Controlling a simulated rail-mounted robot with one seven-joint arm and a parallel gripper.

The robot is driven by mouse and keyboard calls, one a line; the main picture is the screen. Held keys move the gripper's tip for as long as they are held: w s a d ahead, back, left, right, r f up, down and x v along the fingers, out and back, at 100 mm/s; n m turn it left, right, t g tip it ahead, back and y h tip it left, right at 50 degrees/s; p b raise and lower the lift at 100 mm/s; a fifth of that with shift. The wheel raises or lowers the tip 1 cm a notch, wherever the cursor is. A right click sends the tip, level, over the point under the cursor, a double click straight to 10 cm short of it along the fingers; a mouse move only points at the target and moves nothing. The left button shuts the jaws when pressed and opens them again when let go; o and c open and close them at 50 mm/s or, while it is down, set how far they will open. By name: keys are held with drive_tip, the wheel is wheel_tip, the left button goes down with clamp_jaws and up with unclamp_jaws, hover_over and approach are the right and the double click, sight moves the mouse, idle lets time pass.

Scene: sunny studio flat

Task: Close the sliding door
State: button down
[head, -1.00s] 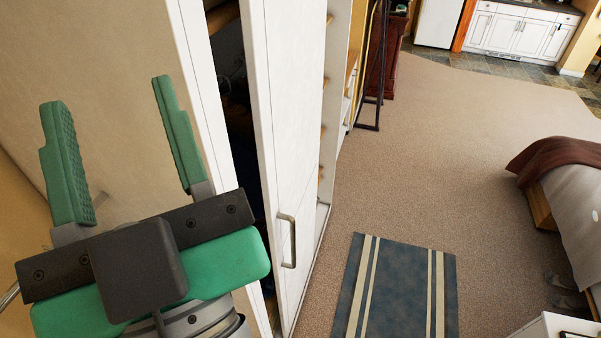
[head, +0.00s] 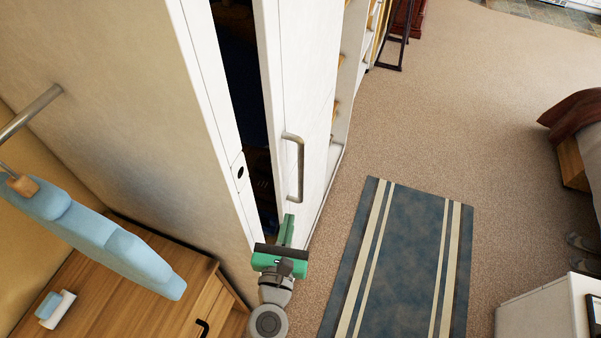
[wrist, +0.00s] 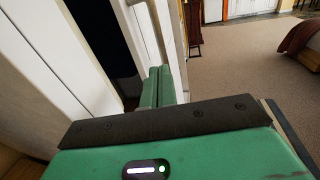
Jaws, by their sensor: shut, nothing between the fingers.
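The white sliding door (head: 312,80) stands partly open, with a dark gap (head: 243,75) between its left edge and the white cabinet side. A metal bar handle (head: 299,165) sits upright near that edge. My green gripper (head: 288,222) is just below the handle's lower end, in front of the door's lower part. Its fingers are together and empty. In the wrist view the shut fingers (wrist: 158,84) point at the door, with the handle (wrist: 160,32) just beyond them. I cannot tell whether they touch the door.
A blue striped rug (head: 405,265) lies on open carpet to the right. A wooden dresser (head: 150,290) stands at the lower left, near a hanging light-blue object (head: 100,235). A white cabinet (head: 540,308) is at the lower right, below a bed (head: 580,150).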

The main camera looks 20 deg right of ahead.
sight(300, 166)
drive_tip(key=b+x, duration=0.1)
drive_tip(key=x, duration=1.2)
drive_tip(key=shift+w+d, duration=0.2)
drive_tip(key=shift+w, duration=0.1)
